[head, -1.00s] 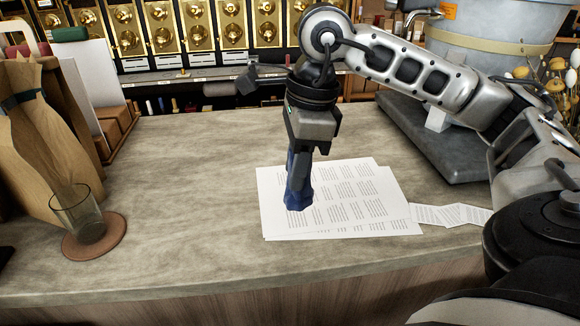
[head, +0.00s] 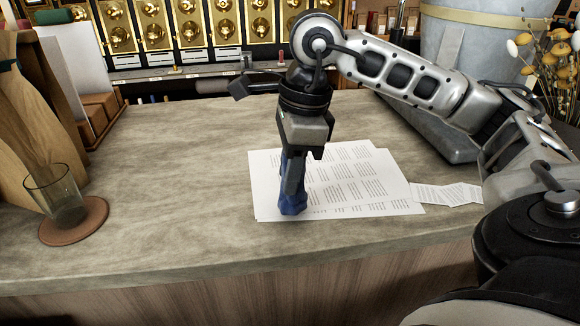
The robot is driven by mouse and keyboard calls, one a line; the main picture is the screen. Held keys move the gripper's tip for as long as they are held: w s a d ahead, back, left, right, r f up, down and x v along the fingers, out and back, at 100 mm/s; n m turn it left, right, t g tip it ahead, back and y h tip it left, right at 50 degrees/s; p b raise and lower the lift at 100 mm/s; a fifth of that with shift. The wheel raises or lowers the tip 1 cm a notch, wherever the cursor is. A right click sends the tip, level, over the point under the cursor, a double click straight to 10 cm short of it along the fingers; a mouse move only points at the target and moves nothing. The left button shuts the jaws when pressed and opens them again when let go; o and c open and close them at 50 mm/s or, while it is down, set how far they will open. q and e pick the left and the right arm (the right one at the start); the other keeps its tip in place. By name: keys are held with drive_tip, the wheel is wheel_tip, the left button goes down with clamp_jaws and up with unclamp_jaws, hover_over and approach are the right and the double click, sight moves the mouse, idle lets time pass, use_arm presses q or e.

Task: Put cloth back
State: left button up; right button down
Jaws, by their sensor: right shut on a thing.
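A dark blue cloth (head: 293,203) hangs bunched from my right gripper (head: 296,178), which is shut on it. The cloth's lower end is over the left part of the printed paper sheets (head: 355,185) on the counter. I cannot tell whether it touches the paper. The gripper points down, and its fingers partly hide the cloth. My left gripper is not in view.
A glass (head: 55,195) stands on a round brown coaster (head: 75,222) at the left. Small paper slips (head: 447,194) lie right of the sheets. The counter (head: 180,180) is clear in the middle.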

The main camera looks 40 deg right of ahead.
sight(304, 195)
use_arm(q)
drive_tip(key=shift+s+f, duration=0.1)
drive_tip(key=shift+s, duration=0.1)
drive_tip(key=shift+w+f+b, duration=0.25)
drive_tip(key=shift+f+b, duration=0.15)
drive_tip(key=shift+b, duration=0.15)
use_arm(e)
drive_tip(key=shift+f, duration=0.65)
drive_tip(key=c, duration=1)
unclamp_jaws()
drive_tip(key=shift+c, duration=0.2)
use_arm(q)
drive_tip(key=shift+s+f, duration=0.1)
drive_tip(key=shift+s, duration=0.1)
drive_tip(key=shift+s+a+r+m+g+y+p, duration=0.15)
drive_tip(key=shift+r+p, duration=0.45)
drive_tip(key=shift+p, duration=0.9)
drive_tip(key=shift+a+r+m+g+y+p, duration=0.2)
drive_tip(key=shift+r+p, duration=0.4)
drive_tip(key=shift+p, duration=0.85)
use_arm(e)
wheel_tip(304, 195, up, 16)
drive_tip(key=s+d, duration=0.1)
drive_tip(key=d, duration=0.1)
drive_tip(key=shift+s+f, duration=0.15)
drive_tip(key=shift+s, duration=0.05)
